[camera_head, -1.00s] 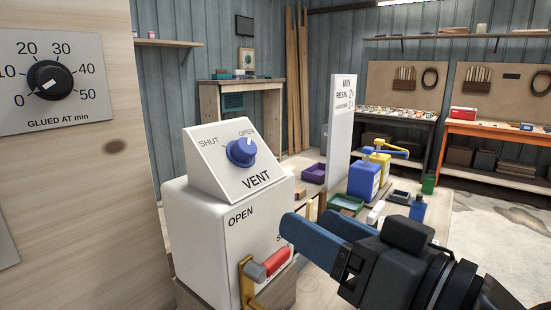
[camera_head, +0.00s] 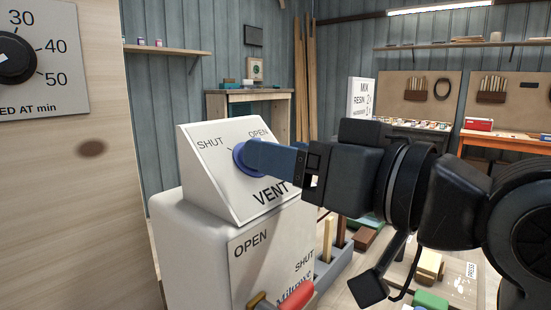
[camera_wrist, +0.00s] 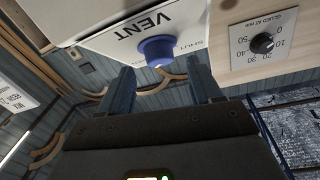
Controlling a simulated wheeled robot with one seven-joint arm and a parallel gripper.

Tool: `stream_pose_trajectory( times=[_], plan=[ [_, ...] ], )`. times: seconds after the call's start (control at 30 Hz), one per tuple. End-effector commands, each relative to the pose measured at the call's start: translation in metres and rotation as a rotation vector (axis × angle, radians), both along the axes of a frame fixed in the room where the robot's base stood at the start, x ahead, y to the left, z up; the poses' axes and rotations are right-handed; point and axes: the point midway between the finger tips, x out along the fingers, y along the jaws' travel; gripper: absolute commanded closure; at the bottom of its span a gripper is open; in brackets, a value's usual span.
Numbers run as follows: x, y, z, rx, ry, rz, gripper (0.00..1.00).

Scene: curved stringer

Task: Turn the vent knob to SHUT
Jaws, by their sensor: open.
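The blue vent knob (camera_head: 240,160) is on the sloped white face of the vent box (camera_head: 218,188), between the labels SHUT and OPEN. My gripper (camera_head: 256,158) is in front of the knob, with its blue fingers pointing at it and covering its right part. Its pointer mark cannot be made out. In the wrist view the knob (camera_wrist: 157,50) lies between the lines of the two open fingers (camera_wrist: 161,70), about level with or just beyond their tips. Gaps show on both sides, so the fingers do not grip it.
A white cabinet below carries a red-handled lever (camera_head: 296,297) with OPEN and SHUT labels. A wooden panel with a black dial (camera_head: 14,60) stands close at the left. A bench with blocks (camera_head: 428,268) lies at the lower right.

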Motion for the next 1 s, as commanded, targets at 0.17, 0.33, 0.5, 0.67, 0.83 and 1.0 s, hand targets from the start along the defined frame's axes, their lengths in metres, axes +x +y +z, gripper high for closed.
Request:
stream_pose_trajectory(
  times=[0.17, 0.33, 0.5, 0.67, 0.83, 1.0],
  plan=[
    [0.012, 0.013, 0.001, -0.001, -0.001, 0.001, 0.36],
    [0.016, 0.016, 0.0, -0.001, 0.0, -0.002, 0.36],
    [0.016, 0.016, 0.0, 0.0, -0.001, -0.001, 0.36],
    [0.016, 0.016, 0.0, 0.0, -0.001, -0.001, 0.48],
    [0.016, 0.016, 0.0, 0.0, -0.001, -0.001, 0.65],
    [0.016, 0.016, 0.0, 0.0, -0.001, -0.001, 0.81]
  ],
)
